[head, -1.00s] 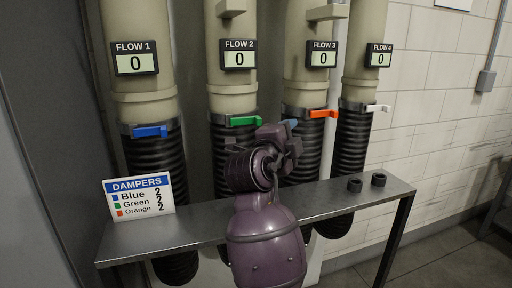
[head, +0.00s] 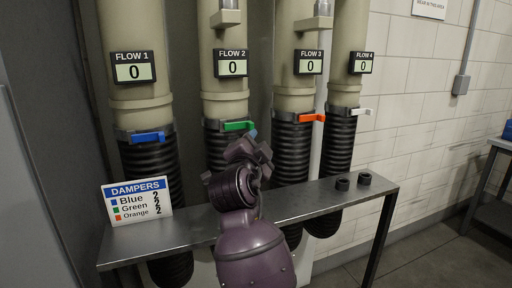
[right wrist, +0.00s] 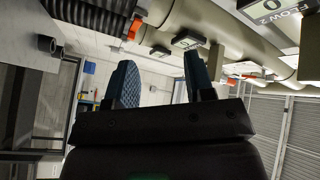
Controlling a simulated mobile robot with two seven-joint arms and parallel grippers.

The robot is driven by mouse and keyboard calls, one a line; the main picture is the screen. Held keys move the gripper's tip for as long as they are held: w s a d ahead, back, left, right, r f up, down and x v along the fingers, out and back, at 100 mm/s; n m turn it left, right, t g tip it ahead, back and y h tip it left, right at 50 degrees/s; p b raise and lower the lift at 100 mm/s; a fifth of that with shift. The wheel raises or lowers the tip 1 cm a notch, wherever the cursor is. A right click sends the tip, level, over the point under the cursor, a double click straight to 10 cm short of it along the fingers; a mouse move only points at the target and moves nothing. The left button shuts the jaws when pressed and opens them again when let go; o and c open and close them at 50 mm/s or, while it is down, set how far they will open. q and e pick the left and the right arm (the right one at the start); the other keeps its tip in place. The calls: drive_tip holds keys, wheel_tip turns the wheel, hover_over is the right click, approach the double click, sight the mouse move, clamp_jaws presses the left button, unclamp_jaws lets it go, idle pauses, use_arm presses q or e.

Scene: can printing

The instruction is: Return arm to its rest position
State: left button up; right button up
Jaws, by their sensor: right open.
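My right arm rises from the bottom middle of the head view, in front of the narrow metal shelf. Its purple right gripper (head: 250,142) is raised over the shelf, just below the green damper handle (head: 239,126) in the picture. In the right wrist view its two blue-grey fingers (right wrist: 158,84) stand wide apart with nothing between them. The blue handle (head: 148,137) and the orange handle (head: 312,118) are to either side. The orange handle also shows in the right wrist view (right wrist: 134,29). My left gripper is not in view.
The metal shelf (head: 290,205) runs across the front of the pipes. A DAMPERS sign (head: 136,202) stands at its left end, and two small dark rings (head: 342,184) (head: 364,178) lie at its right. Each FLOW display reads 0. Open floor and a side table (head: 490,190) are at right.

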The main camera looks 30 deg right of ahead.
idle(0.4)
drive_tip(key=s+f+n+g+y, duration=0.2)
drive_tip(key=s+f+n+y, duration=0.3)
drive_tip(key=f, duration=0.7)
drive_tip(key=s+f+n+g+y, duration=0.15)
drive_tip(key=s+f+n, duration=0.45)
drive_tip(key=f, duration=0.6)
drive_tip(key=s+a+f+n+g+y, duration=0.2)
drive_tip(key=s+f+n, duration=0.15)
drive_tip(key=s, duration=0.45)
drive_tip(key=s+a+f+n+g+y, duration=0.2)
drive_tip(key=s+f+n, duration=0.1)
drive_tip(key=s+f, duration=0.3)
drive_tip(key=s+a+f+n+g+y, duration=0.2)
drive_tip(key=s+f+n+y, duration=0.15)
drive_tip(key=s, duration=0.55)
drive_tip(key=w+f+t, duration=0.7)
drive_tip(key=f+t, duration=0.1)
drive_tip(key=f, duration=0.2)
drive_tip(key=shift+f, duration=0.3)
